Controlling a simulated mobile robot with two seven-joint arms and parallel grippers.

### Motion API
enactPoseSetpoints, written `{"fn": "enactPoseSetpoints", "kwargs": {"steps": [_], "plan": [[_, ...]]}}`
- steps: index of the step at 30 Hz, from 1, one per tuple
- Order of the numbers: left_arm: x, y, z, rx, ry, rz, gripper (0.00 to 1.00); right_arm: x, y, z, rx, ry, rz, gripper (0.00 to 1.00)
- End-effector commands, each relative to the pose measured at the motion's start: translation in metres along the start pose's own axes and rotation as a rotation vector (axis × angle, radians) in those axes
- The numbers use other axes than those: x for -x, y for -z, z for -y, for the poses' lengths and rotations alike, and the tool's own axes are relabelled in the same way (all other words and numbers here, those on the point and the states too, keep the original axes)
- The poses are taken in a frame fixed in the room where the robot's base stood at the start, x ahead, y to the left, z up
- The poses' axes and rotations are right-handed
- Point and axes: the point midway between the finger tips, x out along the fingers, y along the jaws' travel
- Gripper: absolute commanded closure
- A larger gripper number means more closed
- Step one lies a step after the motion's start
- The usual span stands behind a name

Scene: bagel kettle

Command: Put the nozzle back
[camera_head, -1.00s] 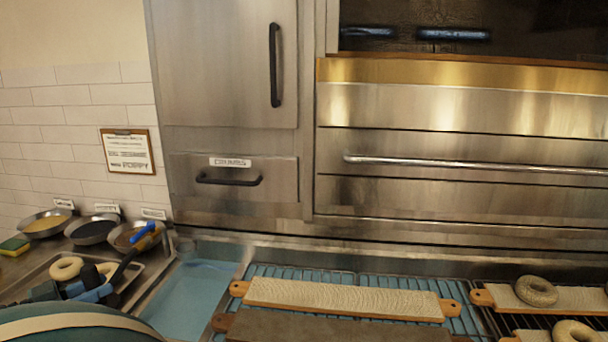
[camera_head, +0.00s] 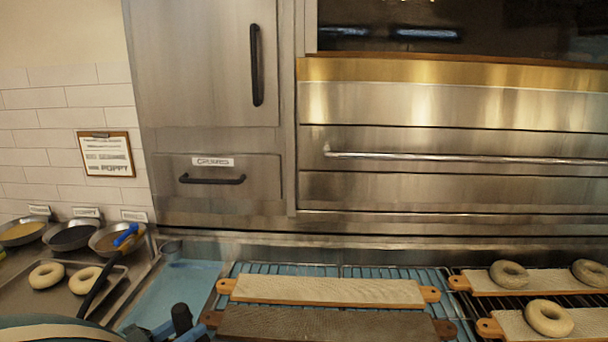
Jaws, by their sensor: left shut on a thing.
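My left gripper (camera_head: 182,325) is at the bottom edge, over the near end of the blue basin (camera_head: 190,277). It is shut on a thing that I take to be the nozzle. The lower frame edge cuts it off, so its shape and tilt cannot be told. A blue-tipped piece (camera_head: 125,236) with a long black curved handle or hose (camera_head: 98,288) leans over the rim of the right-hand seed pan, clear of my gripper. My right gripper is not in view.
Several seed pans (camera_head: 72,236) stand along the left wall. A tray (camera_head: 45,310) there bears two bagels. Boards (camera_head: 325,290) lie on the blue rack right of the basin. More boards with bagels (camera_head: 548,317) lie at the right. A steel oven front (camera_head: 450,185) closes the back.

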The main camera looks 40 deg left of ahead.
Motion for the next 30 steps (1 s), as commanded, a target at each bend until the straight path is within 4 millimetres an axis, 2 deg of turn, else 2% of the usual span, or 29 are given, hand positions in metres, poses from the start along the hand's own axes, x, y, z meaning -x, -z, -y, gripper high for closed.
{"fn": "enactPoseSetpoints", "kwargs": {"steps": [1,6,12,18,22,30], "plan": [[-0.016,0.002,-0.028,0.006,-0.008,-0.013,1.0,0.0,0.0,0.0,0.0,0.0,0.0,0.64],[-0.057,-0.002,-0.101,0.007,-0.005,-0.016,1.0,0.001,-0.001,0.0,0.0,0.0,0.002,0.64],[-0.095,-0.007,-0.169,0.006,-0.002,-0.012,1.0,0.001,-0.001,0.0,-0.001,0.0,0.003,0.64],[-0.124,-0.011,-0.222,0.005,-0.002,-0.008,1.0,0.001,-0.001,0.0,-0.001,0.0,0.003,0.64],[-0.137,-0.014,-0.246,0.003,-0.002,-0.005,1.0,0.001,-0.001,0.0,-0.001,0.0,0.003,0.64],[-0.135,-0.015,-0.243,-0.006,-0.005,-0.001,1.0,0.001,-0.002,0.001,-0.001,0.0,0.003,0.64]]}}
